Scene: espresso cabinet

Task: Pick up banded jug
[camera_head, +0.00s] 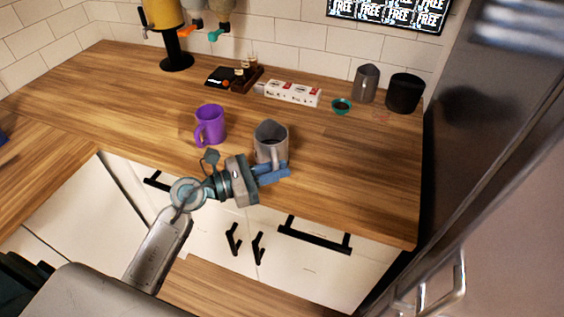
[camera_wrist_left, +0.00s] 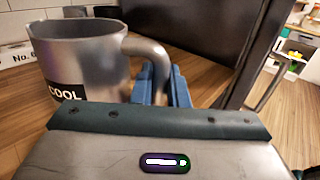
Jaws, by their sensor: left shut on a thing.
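A grey metal jug (camera_head: 271,134) is near the front edge of the wooden counter, upright. In the left wrist view the jug (camera_wrist_left: 85,60) shows a dark band lettered "COOL" and a curved handle on its right side. My left gripper (camera_head: 272,172) comes in from the front left, and its blue fingers (camera_wrist_left: 160,85) are shut on the jug's handle. The jug's base is hidden, and I cannot tell whether it touches the counter. My right gripper is not in view.
A purple mug (camera_head: 209,125) stands just left of the jug. A second metal jug (camera_head: 366,84), a black container (camera_head: 404,93), a small teal bowl (camera_head: 341,106) and a white box (camera_head: 292,93) stand farther back. A tall dark appliance (camera_head: 500,110) borders the right side. The counter right of the jug is clear.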

